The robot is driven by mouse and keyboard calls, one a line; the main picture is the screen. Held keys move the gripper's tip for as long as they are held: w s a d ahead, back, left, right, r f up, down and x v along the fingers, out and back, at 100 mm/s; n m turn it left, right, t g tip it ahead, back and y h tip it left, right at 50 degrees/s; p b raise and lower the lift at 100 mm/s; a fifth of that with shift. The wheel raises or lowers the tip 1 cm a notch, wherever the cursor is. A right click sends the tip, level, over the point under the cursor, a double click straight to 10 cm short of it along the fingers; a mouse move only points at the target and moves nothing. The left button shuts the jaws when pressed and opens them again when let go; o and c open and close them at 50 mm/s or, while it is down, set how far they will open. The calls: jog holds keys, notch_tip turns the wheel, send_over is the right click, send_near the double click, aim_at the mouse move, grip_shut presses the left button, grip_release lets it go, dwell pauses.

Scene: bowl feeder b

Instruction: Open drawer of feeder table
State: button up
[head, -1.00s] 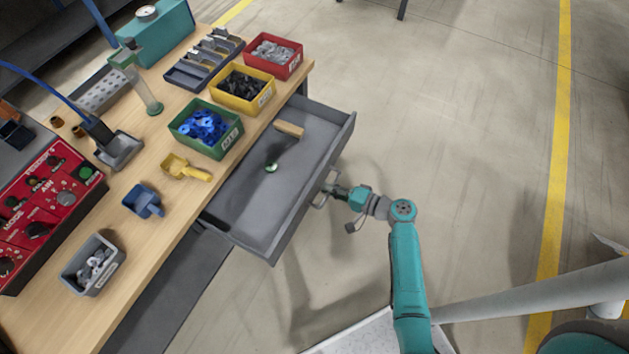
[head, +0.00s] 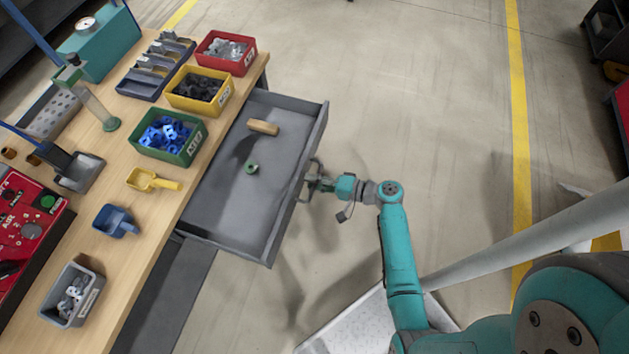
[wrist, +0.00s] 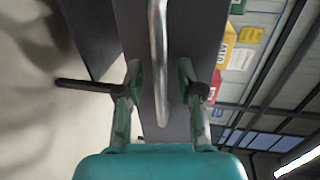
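The grey drawer (head: 222,195) of the feeder table (head: 142,215) is pulled far out. It holds a wooden-looking block (head: 263,127) and a small green ring-like part (head: 252,168). Its metal bar handle (wrist: 157,45) is on the front panel. My gripper (head: 317,184) is at this handle in the head view. In the wrist view, the fingers of my gripper (wrist: 160,75) stand apart on either side of the bar, with a visible gap on each side. The gripper looks open and holds nothing.
Red (head: 226,52), yellow (head: 199,89) and green (head: 170,136) bins of parts stand on the tabletop above the drawer. A yellow scoop (head: 152,181), a blue scoop (head: 115,221) and a grey bin (head: 72,294) are nearer. Open floor lies right of the drawer.

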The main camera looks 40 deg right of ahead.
jog(key=v, duration=1.2)
dwell(0.6)
jog(key=s+a+f+g+h, duration=0.2)
jog(key=s+a+f+h, duration=0.25)
jog(key=a+f, duration=0.4)
jog(key=s+a+r+n+g+h, duration=0.15)
jog(key=s+a+h, duration=0.3)
jog(key=s, duration=0.45)
jog(key=s+r+n+t, duration=0.3)
jog(key=s+r+n, duration=0.1)
jog(key=r, duration=0.9)
jog(key=s+a+r+n+t, duration=0.1)
jog(key=s+r+n+t, duration=0.2)
jog(key=r, duration=1)
jog(key=s+n, duration=0.2)
jog(key=shift+s+a, duration=0.25)
